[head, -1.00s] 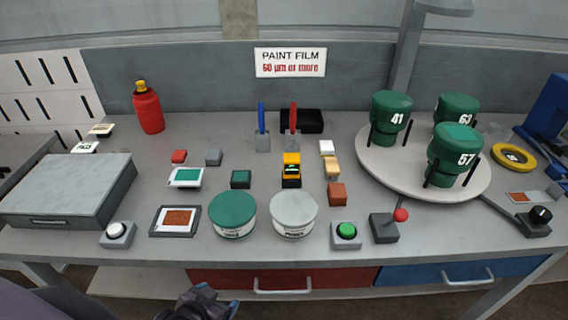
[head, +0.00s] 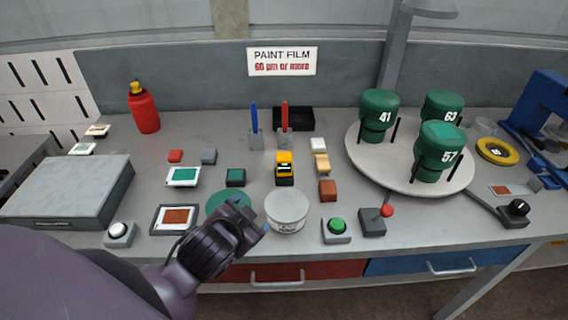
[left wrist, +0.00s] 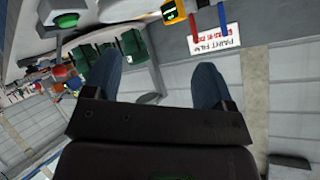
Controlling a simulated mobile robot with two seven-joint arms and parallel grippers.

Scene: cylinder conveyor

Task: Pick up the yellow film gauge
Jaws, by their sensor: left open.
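The yellow film gauge (head: 284,168), a small yellow and black block, stands on the grey bench in the middle of the head view. It also shows at the top of the left wrist view (left wrist: 173,12). My left gripper (head: 252,226) is above the bench front, over the green-lidded can and left of the grey-lidded can, nearer the front edge than the gauge. Its two blue fingers (left wrist: 158,85) are apart with nothing between them in the left wrist view. My right gripper is not in view.
A green-lidded can (head: 222,203) is partly hidden by my left arm. A grey-lidded can (head: 286,208) stands in front of the gauge. A green block (head: 236,177) is left of it, tan (head: 322,164) and brown (head: 328,190) blocks right. Blue and red upright handles (head: 285,118) stand behind it.

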